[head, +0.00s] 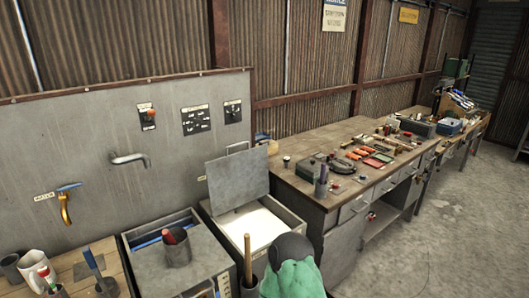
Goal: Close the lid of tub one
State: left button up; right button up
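A metal tub (292,222) stands at the lower middle, against the right end of the grey panel. Its grey lid (238,182) is raised and leans back, with a handle on its top edge. The inside looks white. To its left is a second metal tub (195,268) with a grey cover and a blue strip showing at its back edge. A grey can (176,252) with a red-tipped thing in it stands on that cover. I cannot read which tub is tub one.
A tap (128,158) juts from the panel. A workbench (322,200) with tools is right; the floor (450,225) is clear.

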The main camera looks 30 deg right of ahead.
aim_at(236, 180)
jog(key=i+z, duration=0.2)
jog(key=z, duration=0.2)
jog(key=i+z, duration=0.2)
jog(key=z, duration=0.25)
